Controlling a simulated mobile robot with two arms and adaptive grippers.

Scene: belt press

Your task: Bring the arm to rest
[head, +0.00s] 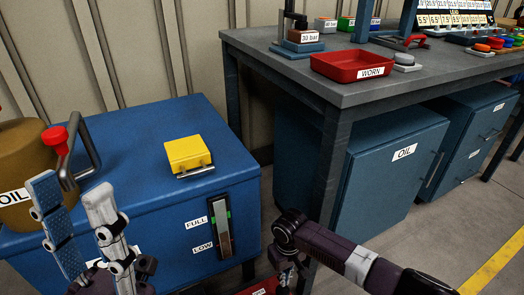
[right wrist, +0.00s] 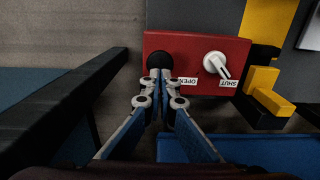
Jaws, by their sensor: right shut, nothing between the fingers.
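My left gripper (head: 72,190) is at the lower left of the head view, its two fingers pointing up and apart with nothing between them. It shows in front of the blue oil tank (head: 130,135). My right arm comes in from the lower right of the head view; its gripper is mostly cut off at the bottom edge. In the right wrist view the right gripper (right wrist: 160,75) has its fingertips together and empty, over a red panel (right wrist: 198,48). The tips are just below a black round knob (right wrist: 160,60); I cannot tell whether they touch it.
A white lever (right wrist: 217,65) sits on the panel by OPEN and SHUT labels. The tank bears a yellow box (head: 188,154), a metal handle and a level gauge (head: 221,228). A grey workbench (head: 345,92) with a red WORN tray (head: 350,66) stands behind. Floor at lower right is clear.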

